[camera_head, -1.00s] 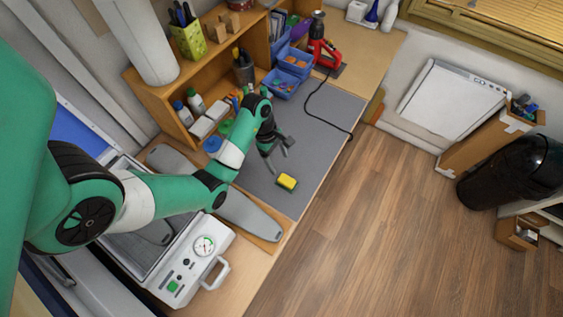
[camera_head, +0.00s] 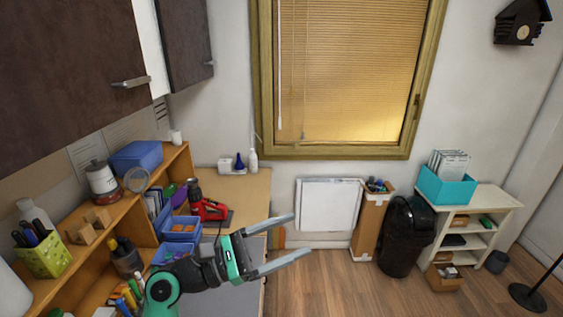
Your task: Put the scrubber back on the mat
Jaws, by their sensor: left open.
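My left gripper (camera_head: 300,235) is open. Its two grey fingers point right and spread apart, with nothing between them. It shows in front of the wooden worktop's far part and the floor beyond. A part of the grey mat (camera_head: 228,301) shows below the gripper at the bottom edge; the rest is cut off or hidden by my arm. The scrubber is not in view. My right gripper is not in view.
A shelf (camera_head: 97,238) with blue bins (camera_head: 181,230) stands left of my arm. A red heat tool (camera_head: 209,209) lies on the worktop (camera_head: 243,190). A black bin (camera_head: 404,236) and a cardboard box (camera_head: 370,225) stand on the floor at right.

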